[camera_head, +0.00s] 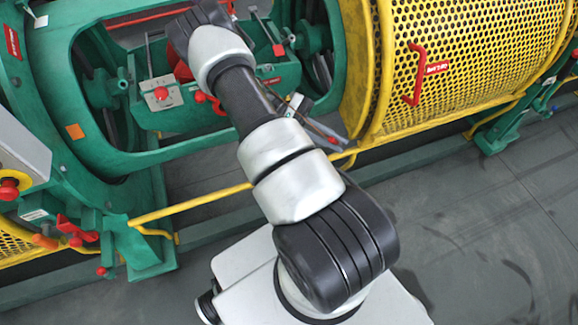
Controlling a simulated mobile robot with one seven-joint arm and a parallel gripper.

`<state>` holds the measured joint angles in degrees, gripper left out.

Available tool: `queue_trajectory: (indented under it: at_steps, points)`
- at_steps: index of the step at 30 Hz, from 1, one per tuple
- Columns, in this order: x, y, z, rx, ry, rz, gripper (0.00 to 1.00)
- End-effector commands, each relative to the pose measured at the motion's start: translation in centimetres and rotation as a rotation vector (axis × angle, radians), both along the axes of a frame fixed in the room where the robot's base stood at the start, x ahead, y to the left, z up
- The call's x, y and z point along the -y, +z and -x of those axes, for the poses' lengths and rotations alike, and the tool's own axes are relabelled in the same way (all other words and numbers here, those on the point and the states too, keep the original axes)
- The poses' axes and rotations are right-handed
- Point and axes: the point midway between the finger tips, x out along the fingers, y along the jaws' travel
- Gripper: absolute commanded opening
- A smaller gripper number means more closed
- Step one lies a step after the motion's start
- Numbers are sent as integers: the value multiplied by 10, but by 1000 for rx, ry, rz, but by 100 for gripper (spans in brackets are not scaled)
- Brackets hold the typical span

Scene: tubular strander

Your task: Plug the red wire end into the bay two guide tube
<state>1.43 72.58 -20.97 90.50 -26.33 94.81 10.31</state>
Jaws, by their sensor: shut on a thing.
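My arm reaches up over the green strander frame (60,110), and its dark far end is at the top left. Grey rod-like pieces with a reddish part (323,131) lie beside my arm, near a small white tag (295,101). I cannot identify the red wire end or the bay two guide tube for certain.
A yellow perforated guard (480,50) with a red handle (415,75) stands at right. A yellow rail (205,205) crosses in front of the machine. A white plate with a red knob (161,93) sits in the bay. Grey floor (480,240) is clear at lower right.

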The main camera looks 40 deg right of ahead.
Motion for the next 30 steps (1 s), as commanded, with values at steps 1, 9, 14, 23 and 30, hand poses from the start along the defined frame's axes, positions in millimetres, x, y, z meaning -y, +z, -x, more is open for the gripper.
queue_trajectory:
  at_steps: [1, 9, 14, 23, 30]
  points:
    - [19, 9, -11, -1, 98, 11, 0]
    - [105, 54, -103, 14, 636, 73, 0]
    - [131, 79, -173, 38, 945, 108, 0]
    - [132, 101, -280, 93, 1381, 152, 0]
    - [126, 102, -305, 113, 1485, 163, 0]
